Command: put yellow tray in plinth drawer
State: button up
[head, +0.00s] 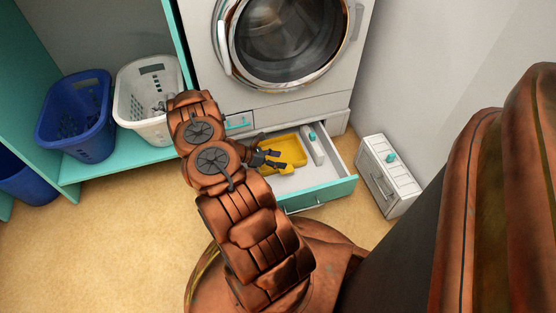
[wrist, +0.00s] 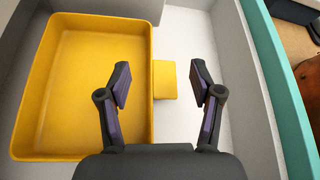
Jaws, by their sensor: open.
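The yellow tray (wrist: 85,90) lies inside the open plinth drawer (wrist: 185,38), on its pale floor. Its small yellow handle tab (wrist: 165,82) points toward the drawer's teal front. My gripper (wrist: 160,80) is open, with one finger on each side of the tab and a gap to it on both sides. In the head view the tray (head: 287,147) shows in the drawer (head: 318,192) below the washing machine, partly hidden by my arm. My gripper (head: 272,158) is over the tray's near side there.
A white box with a teal knob (head: 390,175) stands on the floor right of the drawer. A narrow white item with a teal top (head: 313,145) is at the drawer's right side. A blue basket (head: 75,115) and a white basket (head: 148,100) stand on the teal shelf at left.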

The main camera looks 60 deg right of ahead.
jog(key=p+v, duration=0.5)
jog(key=v, duration=0.7)
jog(key=w+a+r+m+t+y, duration=0.2)
jog(key=a+r+m, duration=0.1)
jog(key=a+r, duration=0.8)
jog(key=w+a+r+m+t+y, duration=0.1)
jog(key=w+a+r+m, duration=0.1)
jog(key=a+r, duration=0.9)
jog(key=s+a+r+m+t+y, duration=0.3)
jog(key=s+a+r+m+y, duration=0.1)
jog(key=s+a+r, duration=1.3)
jog(key=shift+s+a+r+m+t+y, duration=0.3)
jog(key=shift+s+a+m+t, duration=0.1)
jog(key=shift+s+a, duration=0.5)
